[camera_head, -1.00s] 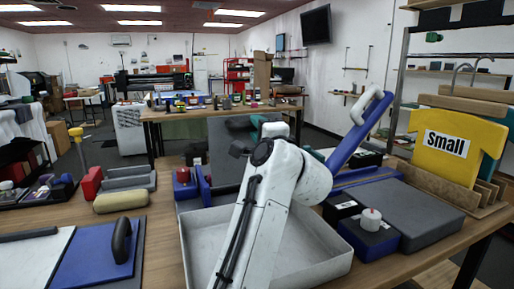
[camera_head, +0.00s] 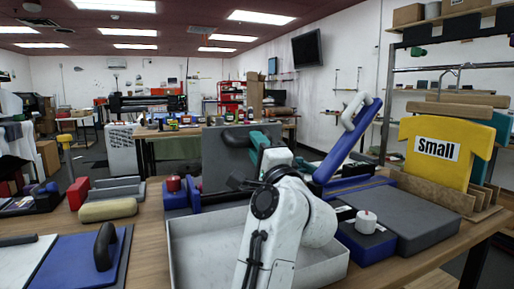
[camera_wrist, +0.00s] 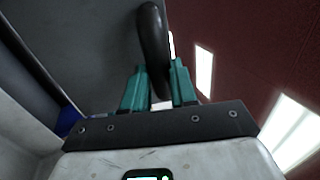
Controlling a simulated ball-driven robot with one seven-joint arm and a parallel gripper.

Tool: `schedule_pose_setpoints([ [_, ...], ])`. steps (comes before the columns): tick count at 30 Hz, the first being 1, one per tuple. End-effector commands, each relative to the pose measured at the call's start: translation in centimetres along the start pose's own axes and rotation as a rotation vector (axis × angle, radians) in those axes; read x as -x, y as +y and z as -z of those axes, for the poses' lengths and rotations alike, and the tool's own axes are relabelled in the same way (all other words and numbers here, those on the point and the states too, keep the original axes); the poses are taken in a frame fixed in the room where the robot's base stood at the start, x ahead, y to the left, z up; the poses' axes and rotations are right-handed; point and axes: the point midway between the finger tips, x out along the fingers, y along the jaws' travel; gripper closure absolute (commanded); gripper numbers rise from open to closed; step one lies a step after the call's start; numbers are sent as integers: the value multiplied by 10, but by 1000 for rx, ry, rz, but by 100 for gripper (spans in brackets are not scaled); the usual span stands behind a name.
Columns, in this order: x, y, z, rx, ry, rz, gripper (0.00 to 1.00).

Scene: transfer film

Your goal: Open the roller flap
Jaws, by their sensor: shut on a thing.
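The roller flap looks to be the grey panel (camera_head: 222,165) standing raised behind a shallow white tray. Its dark curved handle (camera_head: 240,138) is near its upper part. My gripper (camera_head: 258,148), with teal fingers, is at the right end of this handle. In the wrist view, the dark handle (camera_wrist: 153,45) runs down between the two teal fingers of my gripper (camera_wrist: 160,88), which are shut on it. The grey panel (camera_wrist: 75,45) fills the upper left there. My white arm hides the panel's lower right part.
The white tray (camera_head: 190,238) lies below my arm. A blue board (camera_head: 85,258) lies front left.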

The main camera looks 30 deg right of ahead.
Motion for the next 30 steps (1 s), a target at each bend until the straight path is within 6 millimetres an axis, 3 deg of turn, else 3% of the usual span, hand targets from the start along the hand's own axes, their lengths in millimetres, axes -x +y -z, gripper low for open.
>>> schedule_pose_setpoints([
  [3,0,6,1,2,-1,-14,100],
  [4,0,6,1,2,-1,-15,71],
  [11,0,5,1,2,-1,-12,49],
  [22,8,4,0,2,0,-8,48],
  [30,56,4,0,5,-2,-9,48],
])
